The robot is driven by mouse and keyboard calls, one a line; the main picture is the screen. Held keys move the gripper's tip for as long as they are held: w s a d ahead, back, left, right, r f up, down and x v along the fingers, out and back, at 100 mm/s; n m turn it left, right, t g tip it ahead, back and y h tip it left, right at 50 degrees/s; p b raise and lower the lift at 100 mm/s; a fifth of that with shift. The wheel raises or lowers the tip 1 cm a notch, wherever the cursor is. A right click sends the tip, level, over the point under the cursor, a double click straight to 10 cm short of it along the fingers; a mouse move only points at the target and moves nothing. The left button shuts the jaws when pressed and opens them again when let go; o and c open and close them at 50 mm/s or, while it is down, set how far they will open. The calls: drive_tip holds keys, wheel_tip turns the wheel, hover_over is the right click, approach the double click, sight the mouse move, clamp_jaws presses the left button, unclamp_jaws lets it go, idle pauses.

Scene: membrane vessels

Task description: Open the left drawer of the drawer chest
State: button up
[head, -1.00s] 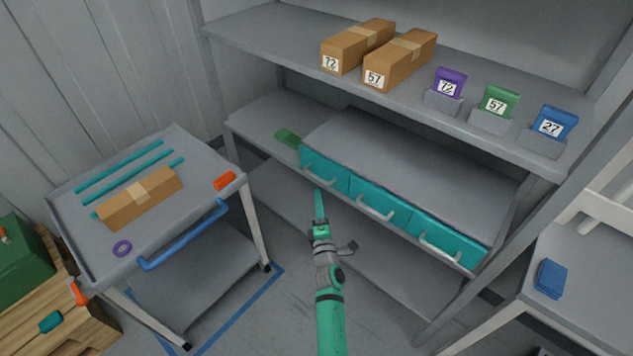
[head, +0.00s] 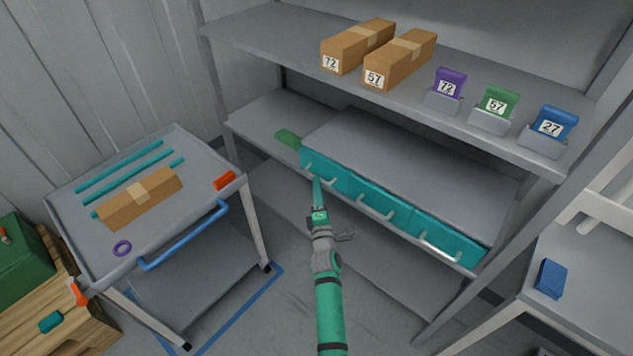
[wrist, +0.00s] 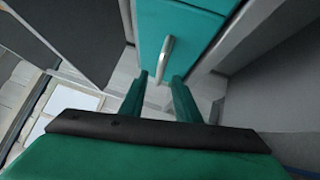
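The drawer chest (head: 420,165) is a grey-topped unit on the lower shelf with three teal drawer fronts, all looking shut. The left drawer (head: 332,171) has a silver bar handle, which is also plain in the wrist view (wrist: 166,58). My gripper (head: 317,180) is just in front of the left drawer in the head view and covers part of it. In the wrist view my gripper (wrist: 158,92) has its two teal fingers apart, with nothing between them. The handle lies just beyond the fingertips, roughly in line with the gap.
A grey shelf (head: 262,27) above the chest holds two boxes and several numbered items. A grey cart (head: 75,240) with a blue handle (head: 185,240) stands to the left. A white-legged table (head: 590,300) stands at right. A green item (head: 287,138) lies beside the chest.

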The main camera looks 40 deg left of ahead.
drive_tip(key=shift+x, duration=1.55)
drive_tip(key=shift+a, duration=0.1)
clamp_jaws()
